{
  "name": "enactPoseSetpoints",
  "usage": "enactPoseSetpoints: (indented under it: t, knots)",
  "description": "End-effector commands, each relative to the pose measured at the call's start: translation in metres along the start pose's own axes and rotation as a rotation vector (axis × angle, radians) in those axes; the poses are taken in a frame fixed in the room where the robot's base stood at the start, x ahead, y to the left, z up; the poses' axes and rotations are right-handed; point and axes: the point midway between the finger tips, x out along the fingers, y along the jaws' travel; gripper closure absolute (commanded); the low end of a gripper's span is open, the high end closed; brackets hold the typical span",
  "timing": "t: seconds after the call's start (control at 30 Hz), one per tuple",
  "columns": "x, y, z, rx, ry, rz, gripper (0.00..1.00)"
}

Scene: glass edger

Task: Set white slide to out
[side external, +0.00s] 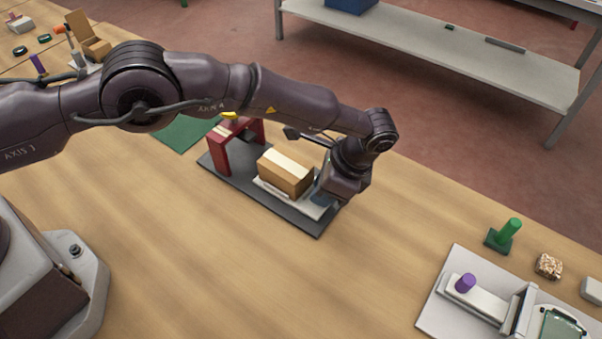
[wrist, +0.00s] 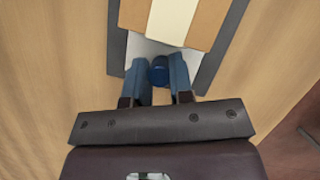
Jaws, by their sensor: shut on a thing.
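A white slide (side external: 308,209) lies on a dark base plate (side external: 240,186) with a red arch (side external: 219,152) at its far left end. A cardboard-brown box (side external: 287,176) with a pale strip on top sits on the slide, outside the arch. My gripper (wrist: 158,66) is at the slide's near right end, shut on a blue knob (wrist: 158,78) there. The wrist view also shows the white slide (wrist: 138,47) between the fingers and the box. In the side view my wrist hides the knob and most of the fingers.
A fixture plate (side external: 437,305) at the lower right holds a purple knob (side external: 465,283) and a glass piece. A green post (side external: 509,230) and a speckled block (side external: 548,266) stand behind it. The table in front of the dark base is clear.

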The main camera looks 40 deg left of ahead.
Motion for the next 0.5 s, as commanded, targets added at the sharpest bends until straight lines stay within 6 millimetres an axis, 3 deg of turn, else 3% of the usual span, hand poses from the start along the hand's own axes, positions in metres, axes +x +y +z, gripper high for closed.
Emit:
enactPoseSetpoints:
  t: [0.47,0.5]
  knots:
    - [-0.0060,0.0050,-0.0123,-0.001,0.014,-0.005,1.00]
    - [-0.0062,0.0052,-0.0124,-0.001,0.013,-0.005,0.72]
